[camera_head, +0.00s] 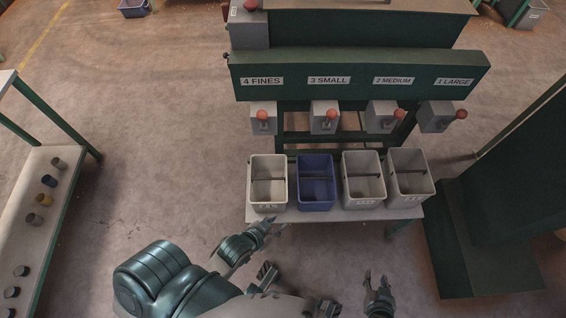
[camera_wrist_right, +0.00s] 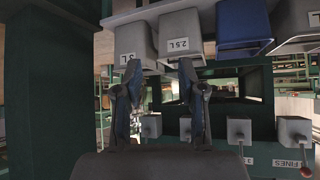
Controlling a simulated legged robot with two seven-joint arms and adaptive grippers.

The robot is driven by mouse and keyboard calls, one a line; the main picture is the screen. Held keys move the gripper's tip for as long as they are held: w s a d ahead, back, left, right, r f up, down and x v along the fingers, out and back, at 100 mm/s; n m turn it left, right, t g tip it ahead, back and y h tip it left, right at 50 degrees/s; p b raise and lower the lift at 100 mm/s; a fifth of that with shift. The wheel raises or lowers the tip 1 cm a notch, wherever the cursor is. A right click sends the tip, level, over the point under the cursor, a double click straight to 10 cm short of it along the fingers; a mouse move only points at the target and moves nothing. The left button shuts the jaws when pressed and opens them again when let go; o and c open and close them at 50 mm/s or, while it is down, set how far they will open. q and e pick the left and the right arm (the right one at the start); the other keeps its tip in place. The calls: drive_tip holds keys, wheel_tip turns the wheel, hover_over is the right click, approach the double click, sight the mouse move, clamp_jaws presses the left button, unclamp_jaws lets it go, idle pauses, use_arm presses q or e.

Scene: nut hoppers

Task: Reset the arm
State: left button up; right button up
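My left gripper (camera_head: 271,226) is in front of the near edge of the bin table, close below the leftmost pale bin. Its fingers look parted, with nothing seen between them. My right gripper (camera_head: 376,280) is lower in the head view, in front of and below the table edge. Its two fingers are apart and empty. In the right wrist view the right gripper (camera_wrist_right: 157,95) also shows a clear gap between its fingers, with the bins upside down beyond them. Both grippers are apart from the bins.
A table (camera_head: 335,216) holds a pale bin (camera_head: 268,196), a blue bin (camera_head: 316,196) and two grey bins. Above them is a green hopper (camera_head: 360,65) with red-knobbed levers. A side bench (camera_head: 40,235) with several small cups is at left. A green post base stands at right.

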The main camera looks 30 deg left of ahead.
drive_tip(key=shift+d, duration=0.1)
use_arm(q)
drive_tip(key=s+a+f+g+y+p, duration=0.1)
drive_tip(key=s+f+p, duration=0.4)
drive_tip(key=f, duration=0.6)
drive_tip(key=s+a+f+g+p, duration=0.3)
drive_tip(key=s+f+g+p, duration=0.3)
drive_tip(key=s+f, duration=0.3)
wheel_tip(320, 180, down, 2)
drive_tip(key=shift+s+f+y, duration=0.25)
drive_tip(key=shift+s+y, duration=0.05)
drive_tip(key=shift+y, duration=0.1)
use_arm(e)
drive_tip(key=s+d+f+g+h, duration=0.1)
drive_tip(key=s+d+f+g, duration=0.1)
drive_tip(key=s+f, duration=0.5)
drive_tip(key=s+d+f+g, duration=0.2)
drive_tip(key=s+f+g, duration=0.3)
drive_tip(key=f, duration=1)
drive_tip(key=s, duration=0.2)
drive_tip(key=shift+s+f+h, duration=0.2)
drive_tip(key=shift+s+h, duration=0.1)
drive_tip(key=shift+h, duration=0.1)
